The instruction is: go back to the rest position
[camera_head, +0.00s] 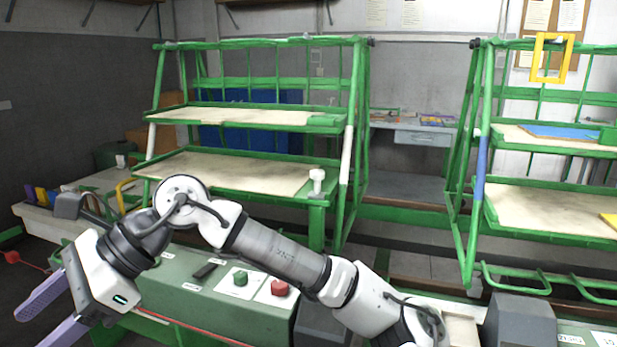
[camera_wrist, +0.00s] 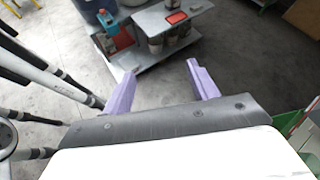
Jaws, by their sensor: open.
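My gripper (camera_head: 52,312) is at the lower left of the head view, its two purple fingers spread apart with nothing between them. In the wrist view my gripper (camera_wrist: 160,85) also shows open and empty, with bare grey floor and a low shelf unit beyond the fingers. My arm stretches from the lower right to the left across the front of the head view, above a green workbench panel (camera_head: 185,292). The arm hides part of the panel and of the bench behind it. No brush is clearly visible.
A green rack (camera_head: 325,125) with two bare shelves stands behind my arm. Another green rack (camera_head: 480,190) stands at right. A green button (camera_head: 240,278) and a red button (camera_head: 279,287) sit on the panel below my arm. A grey shelf unit (camera_wrist: 150,55) stands on the floor.

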